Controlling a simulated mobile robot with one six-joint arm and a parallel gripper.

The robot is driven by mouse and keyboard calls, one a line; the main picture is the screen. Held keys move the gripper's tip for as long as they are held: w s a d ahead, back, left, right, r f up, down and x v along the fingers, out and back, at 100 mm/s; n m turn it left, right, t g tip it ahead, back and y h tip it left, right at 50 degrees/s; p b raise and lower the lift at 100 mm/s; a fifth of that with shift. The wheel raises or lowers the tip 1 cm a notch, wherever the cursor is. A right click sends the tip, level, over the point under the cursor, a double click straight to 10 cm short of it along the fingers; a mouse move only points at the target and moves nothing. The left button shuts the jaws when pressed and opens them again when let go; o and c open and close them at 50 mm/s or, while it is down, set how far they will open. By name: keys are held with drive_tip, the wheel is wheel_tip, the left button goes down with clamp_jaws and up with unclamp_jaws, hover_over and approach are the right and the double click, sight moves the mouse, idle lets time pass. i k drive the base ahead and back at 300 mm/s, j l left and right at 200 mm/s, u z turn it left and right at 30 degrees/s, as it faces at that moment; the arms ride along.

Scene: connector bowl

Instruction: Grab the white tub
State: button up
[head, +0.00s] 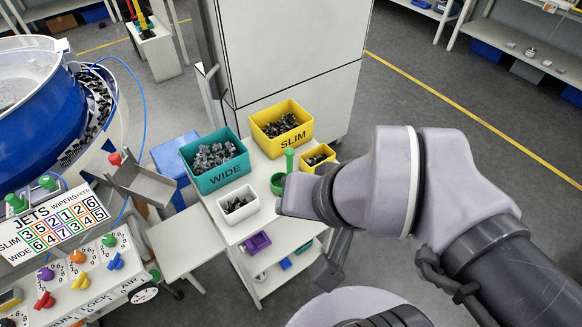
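The white tub (238,206) is a small open box standing upright at the front left corner of the top of a white cart. Small dark parts lie in it. My arm comes in from the right, and its end, with my gripper (328,268), hangs over the right side of the cart, apart from the tub and to its right. The fingers cannot be made out, so whether they are open or shut does not show. The tub is not covered by the arm.
A teal WIDE bin (216,170) stands right behind the tub. A bowl feeder (50,100) and control panel (75,275) stand left.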

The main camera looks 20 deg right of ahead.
sight(240, 205)
drive_tip(key=i+l+u, duration=0.15)
drive_tip(key=u, duration=0.25)
drive_tip(key=i+l+u, duration=0.15)
drive_tip(key=u, duration=0.25)
drive_tip(key=i+l+u, duration=0.1)
drive_tip(key=l+u, duration=0.3)
